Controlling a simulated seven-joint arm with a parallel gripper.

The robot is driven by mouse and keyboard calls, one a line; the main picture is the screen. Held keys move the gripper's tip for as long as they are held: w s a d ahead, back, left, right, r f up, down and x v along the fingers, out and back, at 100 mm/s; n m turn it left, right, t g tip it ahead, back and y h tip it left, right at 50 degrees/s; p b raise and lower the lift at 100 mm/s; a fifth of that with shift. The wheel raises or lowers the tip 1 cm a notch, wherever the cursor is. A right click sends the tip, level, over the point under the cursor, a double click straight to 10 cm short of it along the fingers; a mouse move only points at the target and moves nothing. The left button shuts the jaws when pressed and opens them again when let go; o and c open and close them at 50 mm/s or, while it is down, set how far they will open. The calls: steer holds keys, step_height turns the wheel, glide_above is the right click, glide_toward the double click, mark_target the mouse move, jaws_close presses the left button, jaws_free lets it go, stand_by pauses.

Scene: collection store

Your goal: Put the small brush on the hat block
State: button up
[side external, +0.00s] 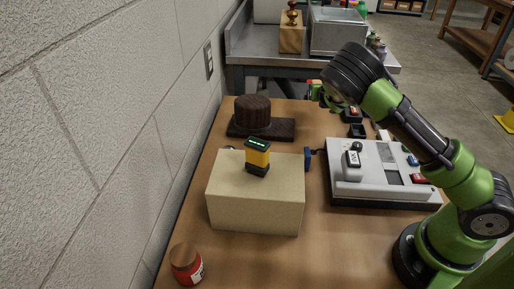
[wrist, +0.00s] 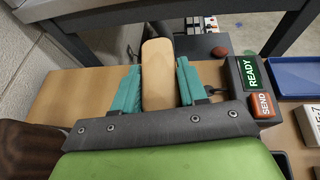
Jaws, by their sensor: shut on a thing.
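The small brush shows a tan, oblong wooden back (wrist: 158,85) in the wrist view. My gripper (wrist: 160,66) is shut on it, with a teal finger against each side. The bristles are hidden. The hat block (side external: 252,111) is a dark brown ribbed cylinder on a dark flat base, at the far left of the wooden table. Part of it shows at the lower left of the wrist view (wrist: 22,150). My gripper is to the right of the hat block in the side view, largely hidden behind my arm.
A red jar (side external: 187,265) stands near the front. A white console (side external: 378,178) is at right. A wall runs along the left.

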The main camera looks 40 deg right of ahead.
step_height(320, 180, up, 2)
steer(key=s+d, duration=0.3)
steer(key=s+a+r+n+t+y, duration=0.1)
steer(key=s+a+r+n+y, duration=0.1)
steer(key=a+n+y, duration=0.35)
steer(key=s+a+r+n+y, duration=0.2)
steer(key=s+a+y, duration=0.1)
steer(key=a, duration=0.6)
steer(key=s+a+r+n+t+y, duration=0.1)
steer(key=s+a+r+n+y, duration=0.1)
steer(key=a+n+y, duration=0.45)
steer(key=m+h, duration=0.1)
steer(key=m, duration=0.1)
glide_above(266, 101)
steer(key=shift+a+f, duration=0.15)
steer(key=shift+f, duration=2.45)
steer(key=shift+f, duration=0.15)
steer(key=o, duration=1)
steer(key=shift+o, duration=0.2)
